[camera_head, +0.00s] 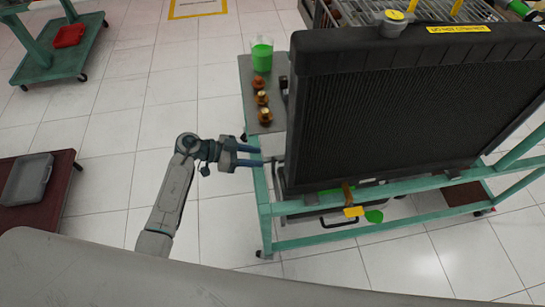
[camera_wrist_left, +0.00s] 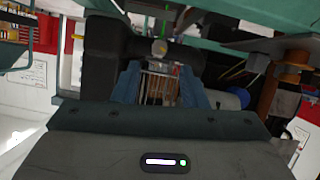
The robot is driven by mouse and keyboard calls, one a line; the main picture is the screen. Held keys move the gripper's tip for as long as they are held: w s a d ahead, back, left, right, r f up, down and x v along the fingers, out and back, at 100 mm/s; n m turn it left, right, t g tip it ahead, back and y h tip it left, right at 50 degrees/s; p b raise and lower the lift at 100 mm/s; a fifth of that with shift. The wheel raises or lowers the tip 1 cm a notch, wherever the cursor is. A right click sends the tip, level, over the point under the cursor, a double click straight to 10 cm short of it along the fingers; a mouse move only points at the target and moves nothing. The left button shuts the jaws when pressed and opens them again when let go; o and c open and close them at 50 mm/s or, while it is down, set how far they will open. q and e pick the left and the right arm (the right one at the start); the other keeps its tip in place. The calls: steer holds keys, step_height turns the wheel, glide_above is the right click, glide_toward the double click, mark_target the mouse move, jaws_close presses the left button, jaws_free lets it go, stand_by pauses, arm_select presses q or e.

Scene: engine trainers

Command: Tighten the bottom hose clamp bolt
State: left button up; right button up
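My left gripper (camera_head: 256,156) is at the left side of the radiator stand, pointing right at the radiator's lower left corner. Its two blue fingers are apart. In the left wrist view the fingers (camera_wrist_left: 160,78) show on both sides of a gap, with a striped brownish patch seen between them. A small round metal bolt head (camera_wrist_left: 159,47) shows just beyond the fingertips, in front of dark hose-like parts (camera_wrist_left: 102,50). I cannot tell whether the fingers touch it. The clamp band itself is not clear. My right gripper is in neither view.
The black radiator (camera_head: 410,110) stands on a green frame (camera_head: 264,205). A grey side shelf (camera_head: 247,95) holds a cup of green liquid (camera_head: 262,55) and several brass caps (camera_head: 263,98). A red cart (camera_head: 50,205) stands at left. The floor between is clear.

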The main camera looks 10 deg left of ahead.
mark_target(282, 160)
arm_select(q)
steer(key=x, duration=0.6)
steer(key=shift+d, duration=0.25)
steer(key=shift+f, duration=0.1)
jaws_close()
